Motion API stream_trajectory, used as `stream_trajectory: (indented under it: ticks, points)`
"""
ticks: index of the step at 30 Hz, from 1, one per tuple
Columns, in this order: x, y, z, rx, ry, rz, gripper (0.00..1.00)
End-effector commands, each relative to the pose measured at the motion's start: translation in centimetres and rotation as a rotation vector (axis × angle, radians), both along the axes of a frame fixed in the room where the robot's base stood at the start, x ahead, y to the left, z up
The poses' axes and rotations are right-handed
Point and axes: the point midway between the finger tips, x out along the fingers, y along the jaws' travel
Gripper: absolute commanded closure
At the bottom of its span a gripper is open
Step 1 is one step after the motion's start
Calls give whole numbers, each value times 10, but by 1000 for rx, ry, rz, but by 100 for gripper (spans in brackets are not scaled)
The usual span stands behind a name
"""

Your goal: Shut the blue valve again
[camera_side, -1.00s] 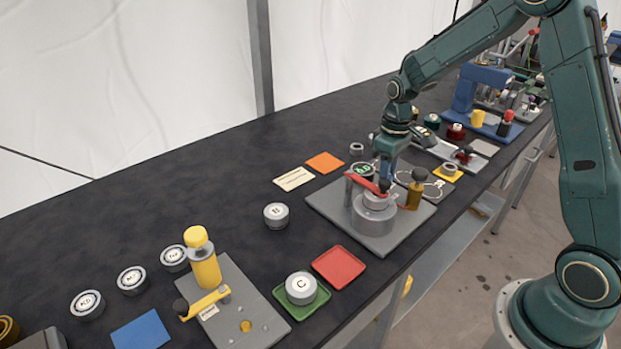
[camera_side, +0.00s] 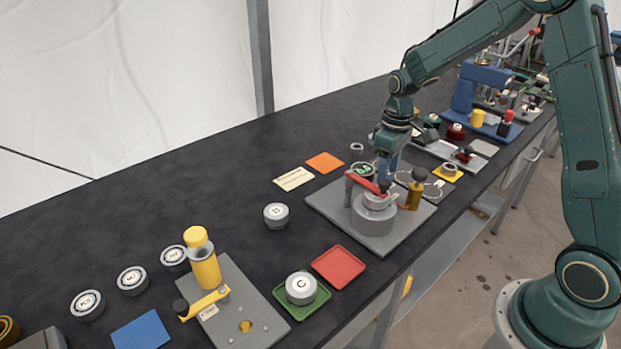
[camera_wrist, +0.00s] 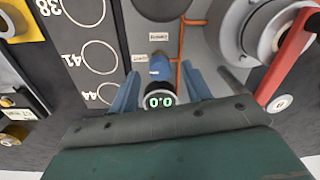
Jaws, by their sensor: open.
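The blue valve's handle (camera_wrist: 160,68) shows in the wrist view between my fingers, close to a copper-coloured pipe and small white labels. A dark round display with green digits (camera_wrist: 160,98) sits just below it and covers part of it. My gripper (camera_wrist: 163,78) is open, with its blue fingers on either side of the handle and no clear contact. In the side view my gripper (camera_side: 386,182) points down over the grey plate, just behind the grey cylinder and red lever. The valve is hidden there.
The grey plate (camera_side: 328,203) carries a red lever (camera_side: 364,183) and a grey cylinder (camera_side: 373,218). A brass post with a dark knob (camera_side: 415,192) stands close to the right of my gripper. A red tray (camera_side: 339,267) lies in front; the table at left is clearer.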

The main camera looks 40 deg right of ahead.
Motion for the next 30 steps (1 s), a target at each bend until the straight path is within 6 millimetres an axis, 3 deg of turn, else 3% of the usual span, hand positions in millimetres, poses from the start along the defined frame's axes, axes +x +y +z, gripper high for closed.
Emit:
stream_trajectory:
  ticks: [21,30]
  points:
    - [2,-4,109,0,-3,0,52]
    - [1,-5,126,0,0,0,52]
